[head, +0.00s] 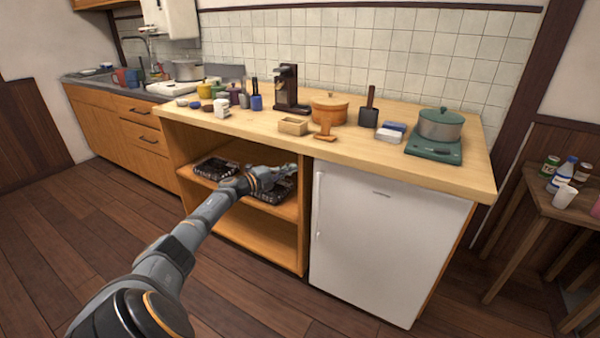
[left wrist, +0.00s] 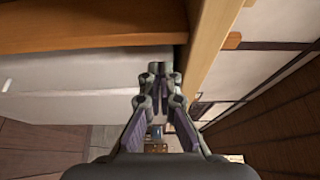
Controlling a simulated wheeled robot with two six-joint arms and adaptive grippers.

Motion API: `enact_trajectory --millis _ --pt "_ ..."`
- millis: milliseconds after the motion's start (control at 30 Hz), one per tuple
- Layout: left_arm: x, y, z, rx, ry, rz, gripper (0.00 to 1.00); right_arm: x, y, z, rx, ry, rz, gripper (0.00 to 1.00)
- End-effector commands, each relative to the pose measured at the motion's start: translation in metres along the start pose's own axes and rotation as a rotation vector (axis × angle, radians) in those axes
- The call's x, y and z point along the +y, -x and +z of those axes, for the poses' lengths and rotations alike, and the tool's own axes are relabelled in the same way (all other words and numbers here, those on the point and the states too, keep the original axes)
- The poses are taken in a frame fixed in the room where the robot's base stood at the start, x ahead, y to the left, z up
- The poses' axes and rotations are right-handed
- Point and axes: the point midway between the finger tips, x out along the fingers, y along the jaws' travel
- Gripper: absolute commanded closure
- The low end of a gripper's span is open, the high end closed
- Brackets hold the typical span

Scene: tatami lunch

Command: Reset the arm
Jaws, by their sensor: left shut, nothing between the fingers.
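My left arm reaches from the lower left of the head view to the open shelf under the counter. My left gripper (head: 284,171) is at the shelf opening, just below the counter's front edge and near the white fridge. In the left wrist view my left gripper (left wrist: 158,72) has its fingertips together with nothing between them. A dark tray (head: 270,193) on the shelf lies below the gripper and is partly hidden by it. I cannot tell whether they touch. My right gripper is not in view.
Another dark tray (head: 213,168) sits further left on the shelf (head: 228,187). The wooden counter (head: 360,155) overhangs the shelf. A white fridge (head: 385,240) stands right of it. A side table (head: 545,200) with bottles is at the far right. The floor (head: 90,225) at left is clear.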

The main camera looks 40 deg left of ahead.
Motion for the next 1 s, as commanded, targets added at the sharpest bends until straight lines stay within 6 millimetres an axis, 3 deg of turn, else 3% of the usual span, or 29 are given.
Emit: enact_trajectory --millis 133,300,833,933,1000 --pt "0.004 0.021 0.026 -0.004 0.001 0.001 1.0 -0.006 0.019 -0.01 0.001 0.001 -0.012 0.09" --pt "0.004 0.033 0.04 -0.001 0.001 0.002 1.0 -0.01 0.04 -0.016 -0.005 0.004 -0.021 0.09" --pt "0.006 0.035 0.043 -0.003 0.007 0.004 1.0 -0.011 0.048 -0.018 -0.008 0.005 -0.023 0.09" --pt "0.032 0.021 0.029 -0.043 0.062 0.008 1.0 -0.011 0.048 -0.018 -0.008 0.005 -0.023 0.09" --pt "0.07 0.006 0.008 -0.117 0.154 0.021 1.0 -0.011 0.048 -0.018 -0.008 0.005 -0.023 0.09"
